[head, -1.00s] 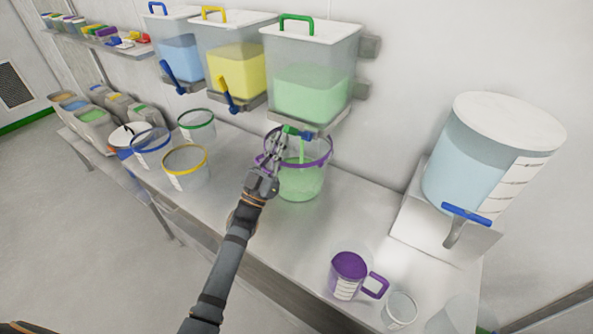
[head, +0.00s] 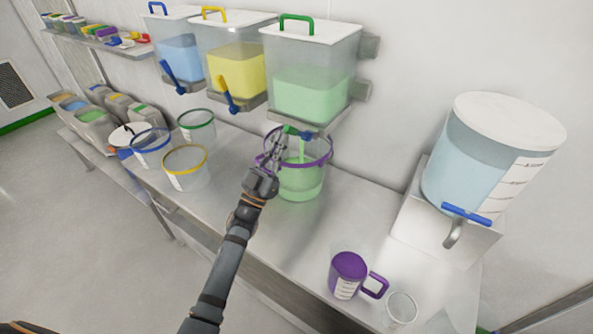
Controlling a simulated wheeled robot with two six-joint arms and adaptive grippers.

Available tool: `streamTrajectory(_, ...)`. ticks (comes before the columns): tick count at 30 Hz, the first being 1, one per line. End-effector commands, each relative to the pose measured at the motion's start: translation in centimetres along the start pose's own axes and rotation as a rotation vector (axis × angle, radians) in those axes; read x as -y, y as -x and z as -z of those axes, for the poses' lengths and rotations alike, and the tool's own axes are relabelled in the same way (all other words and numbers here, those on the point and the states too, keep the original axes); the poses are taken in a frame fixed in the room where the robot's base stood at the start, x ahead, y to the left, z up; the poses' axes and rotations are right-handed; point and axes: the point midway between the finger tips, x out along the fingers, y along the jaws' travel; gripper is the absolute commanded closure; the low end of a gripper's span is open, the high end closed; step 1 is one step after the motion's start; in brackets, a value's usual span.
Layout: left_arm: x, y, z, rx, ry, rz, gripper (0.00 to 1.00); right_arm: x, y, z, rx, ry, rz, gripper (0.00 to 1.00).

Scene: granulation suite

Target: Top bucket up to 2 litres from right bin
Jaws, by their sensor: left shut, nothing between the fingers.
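The right bin (head: 310,88) is the wall bin with a green handle and green contents. Its green tap (head: 297,131) is at its underside, and a green stream falls from it. The bucket (head: 318,160), clear with a purple rim, stands below on the bench and holds green material in its lower part. Its graduation marks cannot be read. My left gripper (head: 276,148) is shut and empty at the bucket's left rim, close to the tap; whether it touches the tap is unclear. My right gripper is not in view.
Yellow (head: 235,65) and blue (head: 180,55) bins hang to the left. Empty buckets with yellow (head: 186,168), blue (head: 150,147) and green (head: 197,124) rims stand on the bench. A purple jug (head: 347,272), a clear cup (head: 399,309) and a water tank (head: 480,165) are at right.

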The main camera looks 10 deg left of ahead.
Motion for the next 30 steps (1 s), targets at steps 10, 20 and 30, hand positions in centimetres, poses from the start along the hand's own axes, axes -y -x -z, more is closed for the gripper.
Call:
streamTrajectory(10,0.0,-0.2,0.0,0.0,0.0,0.0,1.0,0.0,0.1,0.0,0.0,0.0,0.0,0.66)
streamTrajectory(20,0.0,-3.1,0.2,-0.001,0.0,0.0,1.0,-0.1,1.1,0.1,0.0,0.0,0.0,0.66)
streamTrajectory(30,0.0,-6.2,0.1,-0.001,-0.001,0.0,1.0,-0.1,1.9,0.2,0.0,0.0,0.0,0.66)
